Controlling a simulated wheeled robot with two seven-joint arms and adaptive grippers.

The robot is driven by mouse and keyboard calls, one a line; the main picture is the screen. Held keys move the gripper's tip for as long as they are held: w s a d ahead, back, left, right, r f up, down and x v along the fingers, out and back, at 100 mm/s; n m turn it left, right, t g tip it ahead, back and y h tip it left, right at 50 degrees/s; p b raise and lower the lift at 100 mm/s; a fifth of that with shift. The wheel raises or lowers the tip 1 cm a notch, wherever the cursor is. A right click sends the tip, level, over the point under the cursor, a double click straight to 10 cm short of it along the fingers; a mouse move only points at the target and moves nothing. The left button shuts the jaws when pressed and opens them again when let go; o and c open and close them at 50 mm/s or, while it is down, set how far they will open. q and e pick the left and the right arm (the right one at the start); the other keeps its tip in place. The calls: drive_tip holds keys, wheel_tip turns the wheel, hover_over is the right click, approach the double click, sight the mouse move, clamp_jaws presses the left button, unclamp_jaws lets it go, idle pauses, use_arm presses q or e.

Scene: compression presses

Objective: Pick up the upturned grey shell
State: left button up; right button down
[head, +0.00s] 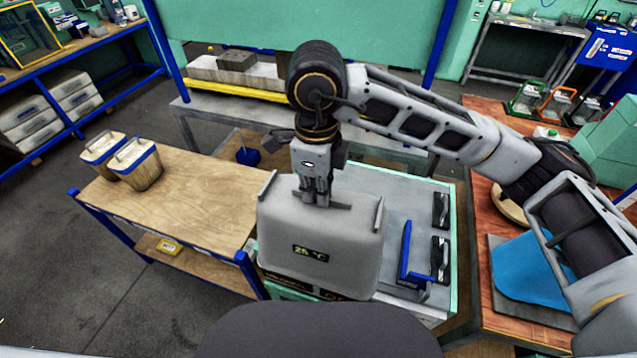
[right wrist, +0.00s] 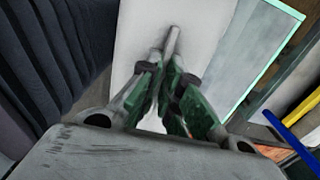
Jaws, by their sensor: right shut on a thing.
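The grey shell (head: 318,245) is a large rounded box in the middle of the head view, with a "25 °C" display on its front and raised bars along its top. My right gripper (head: 316,198) points down at its top and is shut on the middle bar. In the right wrist view, the gripper's green-padded fingers (right wrist: 172,85) close around a thin bar, with the shell's pale top (right wrist: 205,30) beyond. The shell's lower edge is partly hidden, so I cannot tell whether it is lifted. My left gripper is not in view.
A grey work surface (head: 385,195) holds a blue bracket (head: 408,255) and dark handles at the right. A wooden table (head: 200,205) at the left carries two handled wooden containers (head: 137,165). A blue sheet (head: 530,268) lies on the right bench.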

sight(315, 214)
drive_tip(key=shift+s+r, duration=0.4)
drive_tip(key=shift+s, duration=0.4)
drive_tip(key=shift+s+r, duration=0.4)
drive_tip(key=shift+s, duration=0.35)
drive_tip(key=shift+s+a, duration=0.1)
